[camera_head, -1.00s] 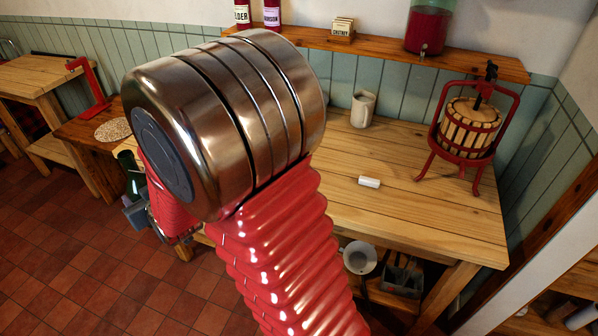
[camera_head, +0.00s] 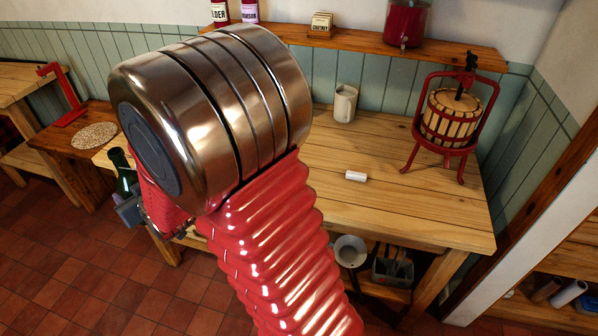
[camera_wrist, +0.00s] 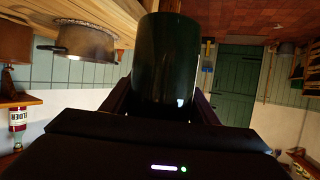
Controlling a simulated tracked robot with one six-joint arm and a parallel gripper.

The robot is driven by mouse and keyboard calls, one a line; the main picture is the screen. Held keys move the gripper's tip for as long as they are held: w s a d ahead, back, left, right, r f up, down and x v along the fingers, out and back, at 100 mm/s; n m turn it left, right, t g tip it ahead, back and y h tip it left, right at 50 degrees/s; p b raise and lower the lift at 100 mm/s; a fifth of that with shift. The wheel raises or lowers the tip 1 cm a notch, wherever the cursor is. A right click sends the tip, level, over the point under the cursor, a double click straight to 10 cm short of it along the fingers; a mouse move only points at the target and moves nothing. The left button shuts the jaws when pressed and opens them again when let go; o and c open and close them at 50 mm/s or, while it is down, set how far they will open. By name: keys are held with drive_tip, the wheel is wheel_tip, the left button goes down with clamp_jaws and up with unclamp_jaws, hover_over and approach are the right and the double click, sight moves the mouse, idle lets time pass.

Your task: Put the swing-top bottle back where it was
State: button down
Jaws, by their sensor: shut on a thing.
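The swing-top bottle, dark green glass, shows in the head view (camera_head: 122,172) at the left, partly hidden behind my arm. In the wrist view the bottle (camera_wrist: 165,62) fills the upper middle, between the two jaws. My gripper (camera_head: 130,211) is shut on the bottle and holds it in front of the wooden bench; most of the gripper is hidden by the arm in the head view. In the wrist view my gripper (camera_wrist: 163,110) shows as dark jaws either side of the bottle. The bottle's top lies out of the wrist picture.
A wooden worktop (camera_head: 400,205) holds a cream mug (camera_head: 345,103), a small white cylinder (camera_head: 356,176) and a red fruit press (camera_head: 452,118). A wall shelf (camera_head: 345,42) holds bottles, a small box and a red-filled jar (camera_head: 406,22). A round mat (camera_head: 94,136) lies on a lower table at left.

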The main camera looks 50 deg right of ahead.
drive_tip(key=s+d+r+m+h, duration=0.1)
drive_tip(key=s+d+m+h, duration=0.2)
drive_tip(key=d, duration=2.2)
drive_tip(key=s+d+m+g+h, duration=0.1)
drive_tip(key=s+d+h, duration=0.1)
drive_tip(key=s+d, duration=0.4)
drive_tip(key=s+d+m+g+h, duration=0.1)
drive_tip(key=s+d, duration=0.6)
drive_tip(key=d, duration=0.9)
drive_tip(key=shift+s+d+r+m+h, duration=0.2)
drive_tip(key=shift+d+m+h, duration=0.25)
drive_tip(key=shift+m, duration=0.25)
wheel_tip(320, 180, down, 6)
drive_tip(key=shift+f, duration=0.15)
drive_tip(key=shift+f, duration=1.85)
